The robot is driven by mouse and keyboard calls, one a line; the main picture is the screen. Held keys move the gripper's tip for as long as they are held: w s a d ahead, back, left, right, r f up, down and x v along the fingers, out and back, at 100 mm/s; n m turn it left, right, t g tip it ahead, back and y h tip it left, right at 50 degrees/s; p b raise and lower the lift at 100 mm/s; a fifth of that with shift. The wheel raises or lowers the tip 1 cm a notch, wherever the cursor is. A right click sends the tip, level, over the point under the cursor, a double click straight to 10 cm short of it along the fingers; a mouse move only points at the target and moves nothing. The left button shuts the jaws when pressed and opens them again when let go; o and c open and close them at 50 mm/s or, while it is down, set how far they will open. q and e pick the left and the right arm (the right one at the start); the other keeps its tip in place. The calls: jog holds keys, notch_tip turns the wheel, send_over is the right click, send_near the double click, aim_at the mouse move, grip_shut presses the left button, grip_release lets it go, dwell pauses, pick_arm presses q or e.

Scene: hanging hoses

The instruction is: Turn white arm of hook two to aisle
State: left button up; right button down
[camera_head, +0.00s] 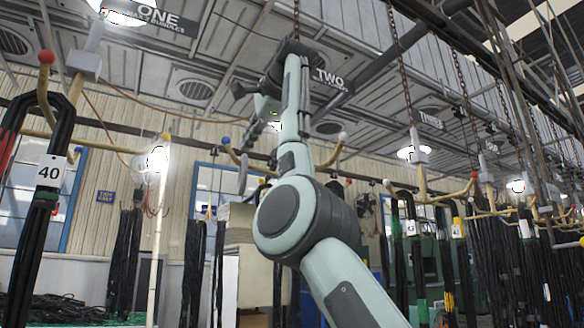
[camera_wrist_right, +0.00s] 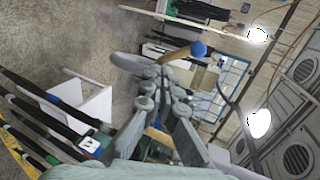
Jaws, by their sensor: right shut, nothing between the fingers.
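The sign TWO (camera_head: 332,78) hangs above hook two, whose middle is mostly hidden behind my right arm. Its white-tipped arm (camera_head: 333,150) is yellow with a pale ball and slants up to the right of my forearm. A blue-tipped yellow arm (camera_head: 232,153) reaches up on the left; it also shows in the wrist view (camera_wrist_right: 179,55). My right gripper (camera_head: 274,130) points down from the raised arm, shut and empty. In the wrist view its fingertips (camera_wrist_right: 160,78) appear close to the blue-tipped arm; contact cannot be told. My left gripper is out of view.
A grey oblong piece (camera_head: 243,174) hangs by the blue-tipped arm. A red-tipped hook (camera_head: 46,58) with black hoses and a tag 40 (camera_head: 52,170) stands at the left. Several more hooks with black hoses line the right, and chains hang from the ceiling.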

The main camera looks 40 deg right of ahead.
jog(key=s+a+b, duration=0.2)
jog(key=s+b, duration=0.2)
jog(key=s, duration=0.8)
jog(key=shift+a, duration=0.4)
jog(key=shift+r, duration=0.1)
